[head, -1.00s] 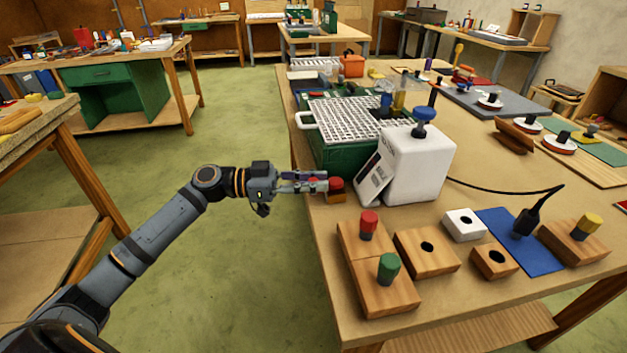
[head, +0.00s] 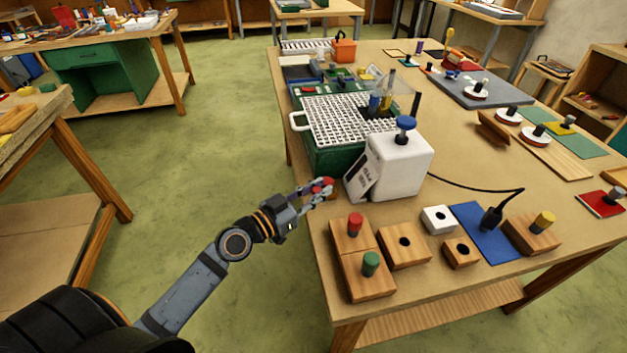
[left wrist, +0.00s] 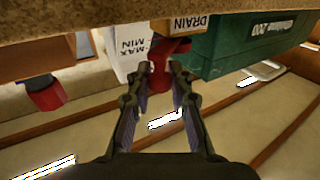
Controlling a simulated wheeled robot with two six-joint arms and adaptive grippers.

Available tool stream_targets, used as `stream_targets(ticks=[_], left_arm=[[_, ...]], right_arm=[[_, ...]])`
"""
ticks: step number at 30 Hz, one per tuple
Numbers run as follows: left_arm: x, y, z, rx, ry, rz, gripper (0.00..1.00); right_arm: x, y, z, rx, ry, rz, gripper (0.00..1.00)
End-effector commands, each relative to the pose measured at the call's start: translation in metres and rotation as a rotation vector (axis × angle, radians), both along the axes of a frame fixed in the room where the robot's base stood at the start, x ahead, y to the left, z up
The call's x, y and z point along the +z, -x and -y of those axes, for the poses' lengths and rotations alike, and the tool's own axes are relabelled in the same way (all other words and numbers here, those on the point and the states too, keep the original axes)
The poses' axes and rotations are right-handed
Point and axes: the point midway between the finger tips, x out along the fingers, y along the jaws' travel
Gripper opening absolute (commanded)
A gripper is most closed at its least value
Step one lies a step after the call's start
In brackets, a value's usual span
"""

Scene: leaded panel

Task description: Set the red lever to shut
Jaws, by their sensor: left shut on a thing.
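In the head view the red lever (head: 328,182) shows at the fingertips of my left gripper (head: 316,188), at the table's left edge, left of the white box. The fingers partly hide it, and its exact angle is hard to tell.
The white box (head: 400,165) with a blue knob stands by the green grid-topped tank (head: 335,155). Wooden blocks with a red peg (head: 355,224) and green peg (head: 370,263) stand nearer. A MAX MIN label (left wrist: 132,42) is beside the lever. Floor left of the table is clear.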

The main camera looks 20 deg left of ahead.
Motion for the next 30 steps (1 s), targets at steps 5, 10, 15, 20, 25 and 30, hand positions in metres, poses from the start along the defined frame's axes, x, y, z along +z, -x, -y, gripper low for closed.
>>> stream_targets(ticks=[5,10,15,20,25,30], left_arm=[[0.002,0.001,0.006,0.109,0.008,-0.004,0.00],[0.000,0.000,0.011,0.193,0.003,-0.003,0.00],[-0.001,0.000,0.014,0.252,0.002,-0.005,0.00],[-0.001,-0.001,0.015,0.283,-0.002,-0.004,0.00],[-0.002,-0.001,0.016,0.295,-0.005,-0.004,0.00],[-0.002,-0.001,0.016,0.295,-0.007,-0.004,0.00]], right_arm=[[0.010,0.000,0.001,0.000,0.001,-0.001,0.50],[0.013,0.000,0.002,0.001,0.002,-0.001,0.50],[0.013,0.000,0.004,0.002,0.004,-0.001,0.50],[0.013,0.000,0.005,0.001,0.006,-0.001,0.50],[0.013,0.000,0.005,0.002,0.006,0.000,0.50],[0.013,0.000,0.005,0.002,0.006,0.000,0.50]])
